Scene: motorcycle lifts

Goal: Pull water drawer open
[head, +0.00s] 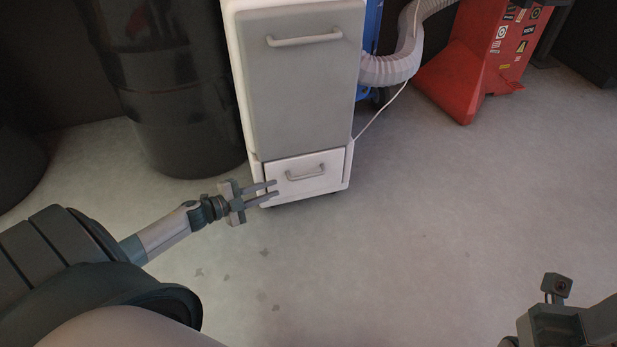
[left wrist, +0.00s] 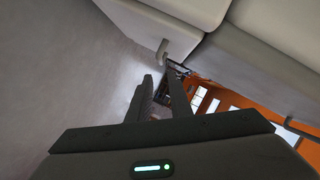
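The water drawer (head: 311,186) is the small white front at the bottom of a white, wheeled unit (head: 243,85). It looks closed, flush with the unit. Its grey bar handle (head: 306,174) runs across the front. My left gripper (head: 276,189) is open, its two fingers apart and pointing at the left part of the drawer, left of and slightly below the handle. In the left wrist view, the open fingers (left wrist: 160,85) point towards a light handle end (left wrist: 163,47), with nothing seen between them. Only part of my right arm shows at the lower right; its fingers are not seen.
A large grey door (head: 304,95) with its own handle (head: 304,39) is above the drawer. A black barrel (head: 175,100) stands close on the left. A white hose (head: 395,68), a cord and a red machine (head: 470,60) are to the right. Floor in front is clear.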

